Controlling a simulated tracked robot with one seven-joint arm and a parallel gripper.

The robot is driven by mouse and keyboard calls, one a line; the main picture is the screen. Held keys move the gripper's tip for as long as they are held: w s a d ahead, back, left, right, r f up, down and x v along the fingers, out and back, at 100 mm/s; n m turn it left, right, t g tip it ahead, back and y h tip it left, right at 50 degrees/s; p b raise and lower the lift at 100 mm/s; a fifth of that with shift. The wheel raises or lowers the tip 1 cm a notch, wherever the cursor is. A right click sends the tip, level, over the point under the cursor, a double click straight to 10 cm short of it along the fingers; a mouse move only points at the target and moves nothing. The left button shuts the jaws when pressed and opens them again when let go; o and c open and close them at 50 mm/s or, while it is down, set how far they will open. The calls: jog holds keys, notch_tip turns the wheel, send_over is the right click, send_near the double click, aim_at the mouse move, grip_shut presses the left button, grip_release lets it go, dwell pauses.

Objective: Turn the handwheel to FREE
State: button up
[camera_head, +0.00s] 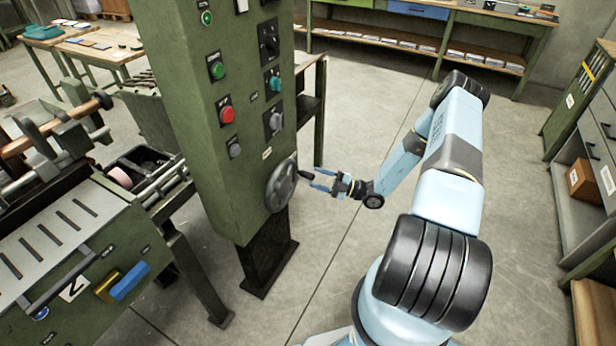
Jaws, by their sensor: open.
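The handwheel (281,186) is a grey disc on the lower right face of the green control cabinet (233,150). A dark handle (305,175) sticks out from it to the right. My gripper (316,180), with blue fingers, is open just right of the wheel, its fingertips at or very near the handle. I cannot tell whether they touch it. The FREE mark cannot be made out.
The cabinet carries a red button (227,115), a green button (217,71) and several knobs. A green machine (75,255) stands at the left. A workbench (440,25) runs along the back and shelving (590,150) stands at the right. The floor between is clear.

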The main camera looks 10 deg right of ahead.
jog(key=v, duration=0.8)
jog(key=shift+s+d+f, duration=0.15)
jog(key=shift+d, duration=0.15)
jog(key=s+a+r+n+g+h, duration=0.2)
jog(key=r+n+g+h, duration=0.15)
jog(key=r+n, duration=0.65)
jog(key=s+a+r+n+g+h, duration=0.2)
jog(key=a+r+n+g+h, duration=0.15)
jog(key=r+n, duration=0.65)
jog(key=s+a+r+n+g+h, duration=0.3)
jog(key=r+n, duration=0.4)
jog(key=r, duration=0.6)
jog(key=s+r+n+t+h, duration=0.7)
jog(key=s+r+n+h, duration=0.1)
jog(key=s+r+n, duration=1.2)
jog(key=shift+s+d+r+n+h, duration=0.3)
jog(key=shift+s+r+n+h, duration=0.1)
jog(key=shift+s+n, duration=0.1)
jog(key=shift+c, duration=0.2)
